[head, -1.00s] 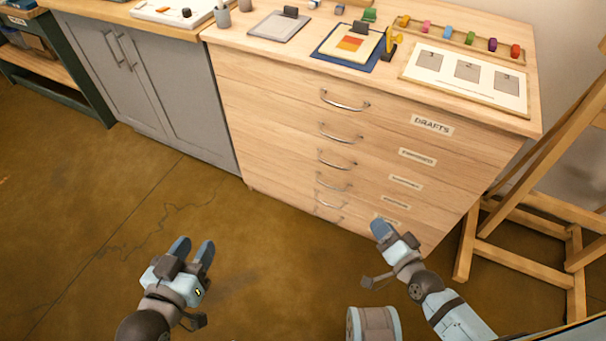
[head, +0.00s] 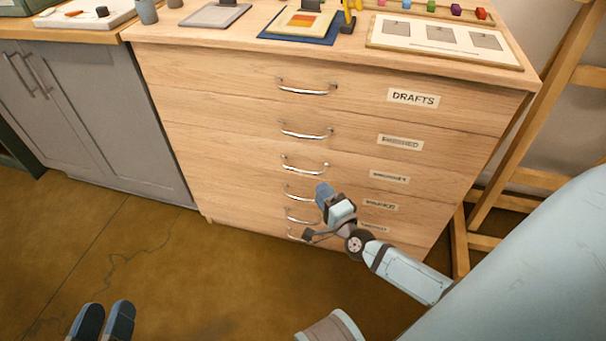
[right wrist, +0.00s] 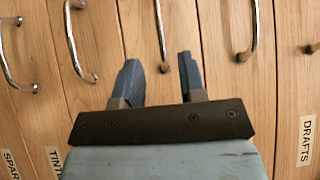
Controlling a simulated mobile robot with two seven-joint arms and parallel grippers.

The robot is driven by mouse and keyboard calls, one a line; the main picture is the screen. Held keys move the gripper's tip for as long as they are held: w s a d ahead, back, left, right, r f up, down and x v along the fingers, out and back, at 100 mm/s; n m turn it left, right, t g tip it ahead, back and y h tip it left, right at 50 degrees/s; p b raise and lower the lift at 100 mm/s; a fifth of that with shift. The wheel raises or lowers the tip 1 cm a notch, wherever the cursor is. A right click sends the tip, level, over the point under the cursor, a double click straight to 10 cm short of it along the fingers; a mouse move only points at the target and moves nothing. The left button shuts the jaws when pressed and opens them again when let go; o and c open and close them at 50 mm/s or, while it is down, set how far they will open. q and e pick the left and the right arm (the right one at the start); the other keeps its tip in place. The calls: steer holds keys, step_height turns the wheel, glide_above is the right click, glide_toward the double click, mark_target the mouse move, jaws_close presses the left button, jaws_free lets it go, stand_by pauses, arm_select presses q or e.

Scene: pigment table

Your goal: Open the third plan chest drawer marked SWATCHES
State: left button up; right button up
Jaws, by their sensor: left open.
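The plan chest (head: 240,140) has a stack of drawers with metal bar handles. The third drawer's handle (head: 305,166) is in the middle of the stack, and its small label (head: 389,177) is hard to read. That drawer looks shut. My right gripper (head: 322,188) is in front of the chest, just below that handle in the head view. In the right wrist view its open fingers (right wrist: 160,78) have what looks like the third handle (right wrist: 160,35) ahead, its near end between the fingertips; no grip shows. My left gripper (head: 104,320) is open and empty over the floor.
The chest top carries a blue mat (head: 268,33), a white card (head: 440,42) and small coloured blocks. A grey cabinet (head: 100,120) stands left of the chest, a wooden easel (head: 535,120) right of it. Other handles lie close above and below. Floor in front is clear.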

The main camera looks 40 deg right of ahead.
mark_target(305, 171)
steer(key=w, duration=0.3)
steer(key=w+b, duration=0.1)
steer(key=w, duration=0.5)
steer(key=shift+w+d+r+b, duration=0.1)
steer(key=shift+d+r+b, duration=0.2)
steer(key=shift+d, duration=0.05)
jaws_close()
